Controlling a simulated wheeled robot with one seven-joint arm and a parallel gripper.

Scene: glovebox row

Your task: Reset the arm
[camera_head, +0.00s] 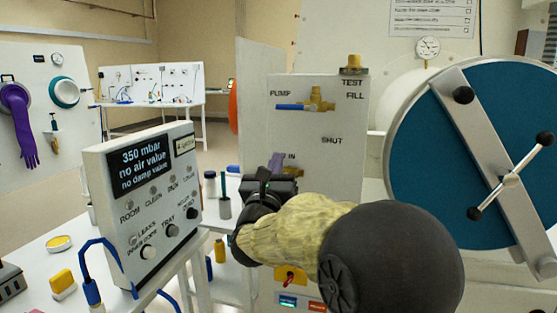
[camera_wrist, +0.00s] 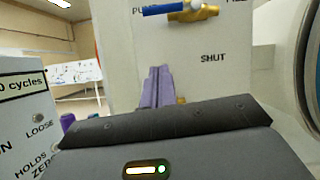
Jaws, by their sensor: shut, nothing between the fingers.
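My arm reaches in from the lower right, with a yellowish sleeve (camera_head: 290,230) and a large black joint (camera_head: 395,262). I cannot tell whether the fingertips touch the panel. A brass fitting (camera_wrist: 181,100) is partly hidden beside the fingers.
A blue-levered brass valve (camera_head: 318,100) sits above my gripper. A large blue round door (camera_head: 440,130) with a handle is close on the right. A display box (camera_head: 145,205) reading 350 mbar stands left. Bottles (camera_head: 224,205) stand near my gripper.

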